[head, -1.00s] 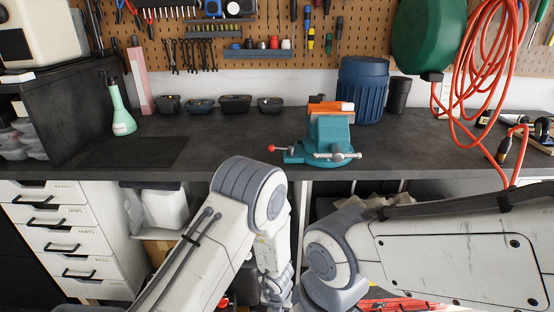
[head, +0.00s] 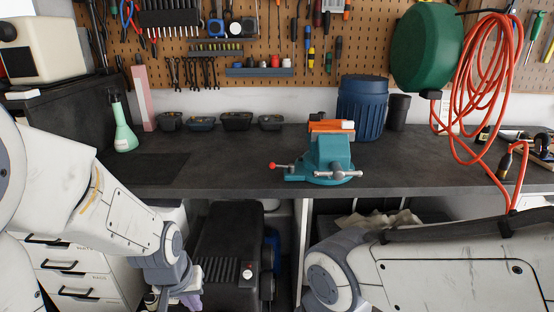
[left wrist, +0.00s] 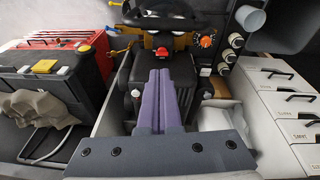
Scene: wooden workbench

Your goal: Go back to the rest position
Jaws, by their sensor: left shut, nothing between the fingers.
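My left arm (head: 110,205) comes in from the left, bent, with its forearm running down and to the right. Its gripper (head: 191,299) is low in front of the bench, partly cut off by the bottom edge. In the left wrist view the two purple fingers (left wrist: 159,85) lie together, shut and empty. My right arm (head: 455,265) lies across the lower right of the head view. Its gripper does not show.
The dark workbench (head: 235,170) carries a teal vise (head: 330,158), a blue bin (head: 362,108) and a green bottle (head: 123,128). Below are white drawers (head: 70,268) and a black machine (head: 228,250). The wrist view shows a red toolbox (left wrist: 75,50).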

